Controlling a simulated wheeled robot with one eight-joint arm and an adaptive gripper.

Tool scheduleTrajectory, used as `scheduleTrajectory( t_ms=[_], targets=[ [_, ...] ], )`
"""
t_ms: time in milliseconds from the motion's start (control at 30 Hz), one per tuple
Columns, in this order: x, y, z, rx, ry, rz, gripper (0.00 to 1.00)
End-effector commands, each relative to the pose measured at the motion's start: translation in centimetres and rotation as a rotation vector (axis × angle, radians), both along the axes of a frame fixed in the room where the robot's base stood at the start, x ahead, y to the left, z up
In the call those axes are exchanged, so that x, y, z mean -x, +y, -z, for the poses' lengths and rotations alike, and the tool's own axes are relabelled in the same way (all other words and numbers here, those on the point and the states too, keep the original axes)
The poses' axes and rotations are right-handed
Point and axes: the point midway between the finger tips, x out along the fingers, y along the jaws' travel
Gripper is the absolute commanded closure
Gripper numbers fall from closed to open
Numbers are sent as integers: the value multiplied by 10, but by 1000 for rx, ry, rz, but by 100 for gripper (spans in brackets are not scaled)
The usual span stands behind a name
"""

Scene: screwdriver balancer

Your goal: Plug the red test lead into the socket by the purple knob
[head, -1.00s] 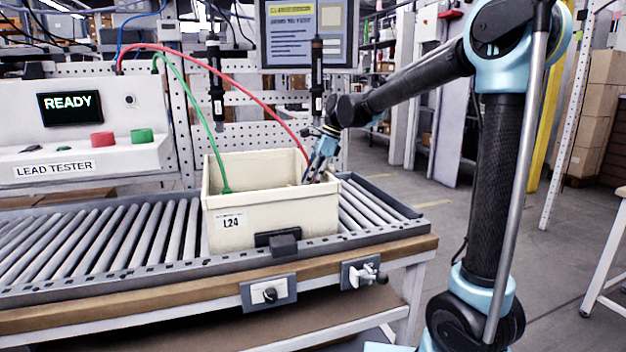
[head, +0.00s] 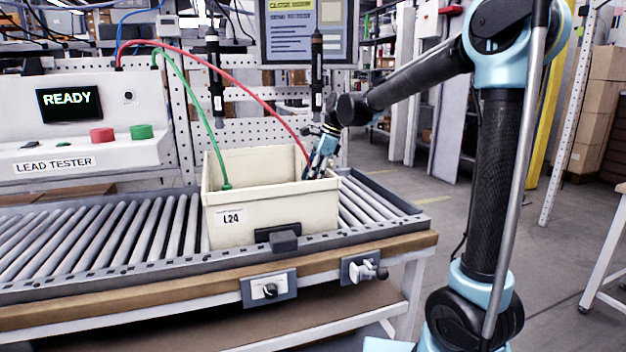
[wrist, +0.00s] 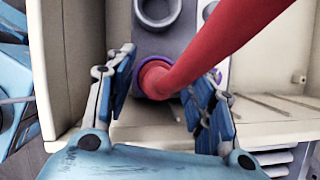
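The red test lead (head: 250,88) arcs from the top of the lead tester down to my gripper (head: 315,170) at the right end of the cream bin. In the wrist view the red lead (wrist: 215,50) comes down between my fingers (wrist: 163,85). Its thick end meets a purple ring (wrist: 152,64) on a grey block (wrist: 183,32). Whether that end is fully seated cannot be told. My fingers stand apart on either side of the red end, with a gap visible on the left. The socket opening is hidden beneath the red end.
The cream bin (head: 250,211) labelled L24 sits on the roller conveyor (head: 120,238). A green lead (head: 190,96) also runs into it. The lead tester (head: 30,120) reads READY. A round grey fitting (wrist: 157,10) lies beyond the purple ring. Bin walls are close to my gripper.

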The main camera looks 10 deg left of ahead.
Motion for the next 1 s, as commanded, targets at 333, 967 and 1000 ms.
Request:
scheduleTrajectory(
  t_ms=[333, 967, 1000],
  targets=[
    [-3, -8, -19, 0, -1, 1, 51],
    [-18, -42, -106, 0, 2, 1, 51],
    [-18, -43, -108, -1, 1, 0, 51]
  ],
)
